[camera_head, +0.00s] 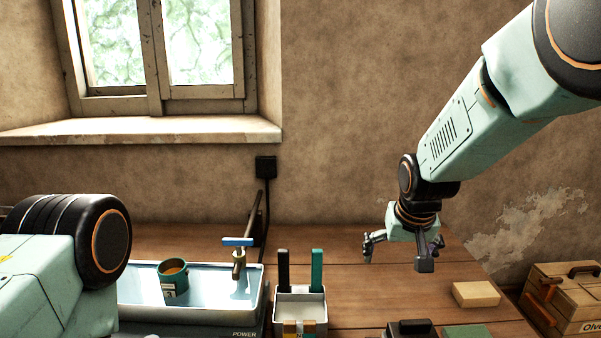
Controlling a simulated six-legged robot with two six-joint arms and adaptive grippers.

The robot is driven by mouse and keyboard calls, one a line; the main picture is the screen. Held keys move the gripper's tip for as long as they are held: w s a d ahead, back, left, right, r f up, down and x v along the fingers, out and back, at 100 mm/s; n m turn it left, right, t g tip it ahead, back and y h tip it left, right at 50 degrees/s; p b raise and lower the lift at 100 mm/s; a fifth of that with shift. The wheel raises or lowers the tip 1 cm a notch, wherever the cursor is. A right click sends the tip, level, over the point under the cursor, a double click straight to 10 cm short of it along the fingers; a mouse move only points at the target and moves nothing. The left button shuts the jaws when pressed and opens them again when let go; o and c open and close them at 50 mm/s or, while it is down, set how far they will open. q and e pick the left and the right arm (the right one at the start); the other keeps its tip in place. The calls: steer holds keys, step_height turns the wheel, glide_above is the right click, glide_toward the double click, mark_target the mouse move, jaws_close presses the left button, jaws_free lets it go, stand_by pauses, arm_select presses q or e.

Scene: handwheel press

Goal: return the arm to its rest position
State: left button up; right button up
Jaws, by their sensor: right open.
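My right arm comes in from the upper right. Its gripper (402,256) points down, open and empty, above the right part of the wooden table (370,295). It is apart from the things around it. A large piece of my left arm fills the lower left corner. My left gripper is not in the picture. No handwheel press can be made out clearly in this view.
A white holder (300,305) carries two upright handles. A pale block (476,294), a dark object (410,328) and a green pad (467,331) lie right. A wooden box (565,297) stands beyond.

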steer(key=w+a, duration=0.1)
steer(key=w+a+b, duration=0.1)
steer(key=w, duration=0.1)
steer(key=w+a+b, duration=0.1)
steer(key=w, duration=0.1)
steer(key=shift+f, duration=0.25)
steer(key=shift+w, duration=0.15)
steer(key=shift+d+f, duration=0.1)
steer(key=shift+d, duration=0.05)
